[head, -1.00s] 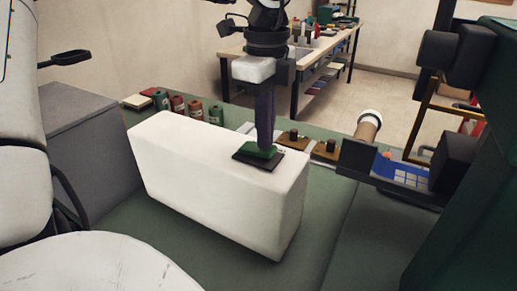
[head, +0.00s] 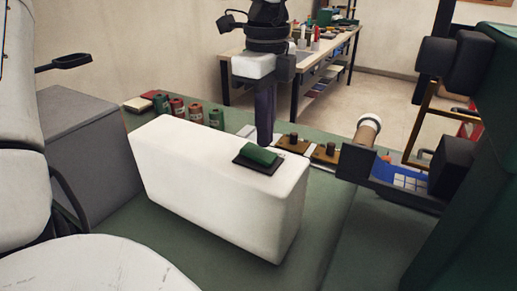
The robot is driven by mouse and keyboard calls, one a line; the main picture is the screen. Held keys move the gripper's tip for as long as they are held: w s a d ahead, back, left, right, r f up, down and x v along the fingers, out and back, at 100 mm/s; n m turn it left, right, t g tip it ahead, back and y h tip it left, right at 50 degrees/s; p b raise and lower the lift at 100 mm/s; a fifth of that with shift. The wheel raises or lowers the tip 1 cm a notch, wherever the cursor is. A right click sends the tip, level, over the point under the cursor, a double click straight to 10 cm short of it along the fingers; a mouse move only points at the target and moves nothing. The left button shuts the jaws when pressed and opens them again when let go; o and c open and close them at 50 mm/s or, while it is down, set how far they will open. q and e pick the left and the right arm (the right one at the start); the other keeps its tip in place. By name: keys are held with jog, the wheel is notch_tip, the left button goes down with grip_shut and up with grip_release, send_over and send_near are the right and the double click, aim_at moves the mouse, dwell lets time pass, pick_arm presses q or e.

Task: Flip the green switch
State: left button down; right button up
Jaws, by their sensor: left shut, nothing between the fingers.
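A green rocker switch (head: 260,157) sits in a dark plate on top of a white rounded block (head: 207,180). The rocker looks tilted, with its face in clear view. My left gripper (head: 265,139) hangs straight down from the top of the head view. Its dark purplish fingers are shut and empty, with the tips just above or behind the far side of the switch. I cannot tell whether they touch it.
The block stands on a green tabletop (head: 328,200). Several small spools (head: 195,112) stand behind it at the left. Brown switch-like fixtures (head: 290,143) lie behind it at the right. A cardboard-coloured roll (head: 367,130) stands farther right. A workbench (head: 292,62) stands behind.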

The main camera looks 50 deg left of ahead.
aim_at(265, 154)
pick_arm(q)
notch_tip(265, 154, up, 5)
jog(key=p, duration=0.2)
jog(key=shift+f+p, duration=0.15)
jog(key=shift+p, duration=0.15)
